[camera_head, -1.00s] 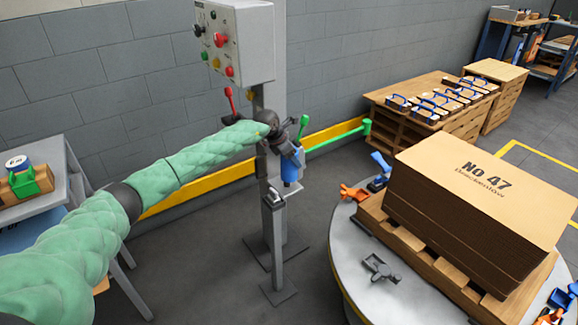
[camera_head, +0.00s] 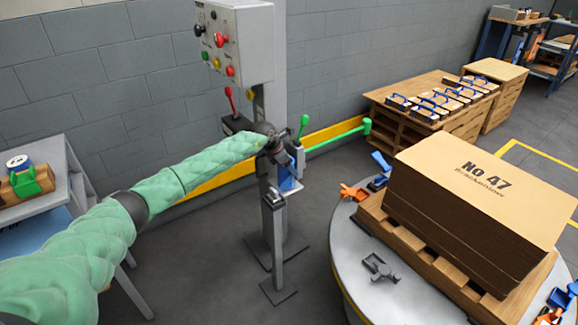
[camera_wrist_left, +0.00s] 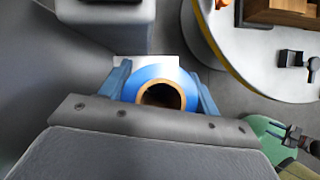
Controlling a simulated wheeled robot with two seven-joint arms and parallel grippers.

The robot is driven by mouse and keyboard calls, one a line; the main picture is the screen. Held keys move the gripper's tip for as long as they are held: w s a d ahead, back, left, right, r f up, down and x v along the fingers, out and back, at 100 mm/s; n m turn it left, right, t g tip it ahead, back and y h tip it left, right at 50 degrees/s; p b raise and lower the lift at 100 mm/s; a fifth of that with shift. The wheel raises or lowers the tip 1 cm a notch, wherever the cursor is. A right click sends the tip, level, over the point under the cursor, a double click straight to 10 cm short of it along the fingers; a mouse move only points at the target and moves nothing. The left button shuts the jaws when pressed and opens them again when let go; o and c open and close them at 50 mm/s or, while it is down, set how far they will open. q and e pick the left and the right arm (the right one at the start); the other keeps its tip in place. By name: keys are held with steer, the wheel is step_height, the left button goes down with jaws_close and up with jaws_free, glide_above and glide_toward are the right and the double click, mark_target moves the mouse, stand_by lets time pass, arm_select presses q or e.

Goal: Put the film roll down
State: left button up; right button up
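The film roll (camera_head: 288,181) is a small blue cylinder at the post in the head view. In the left wrist view it shows end-on as a blue ring (camera_wrist_left: 160,78) with a brown core. My left gripper (camera_head: 288,172) is at the roll; in the left wrist view its blue fingers (camera_wrist_left: 162,88) lie against both sides of it. A pale plate (camera_wrist_left: 152,63) shows just beyond the roll; whether they touch is hidden.
The grey post (camera_head: 273,232) carries a control box (camera_head: 236,45) with buttons. A green-ended bar (camera_head: 340,136) reaches right from it. A round table (camera_head: 352,262) with a pallet of cardboard (camera_head: 478,195) stands at right. A grey side table (camera_head: 72,160) is at left.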

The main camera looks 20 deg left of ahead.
arm_select(q)
steer(key=o, duration=0.3)
steer(key=shift+o, duration=0.2)
steer(key=shift+r, duration=0.1)
steer(key=v, duration=1.2)
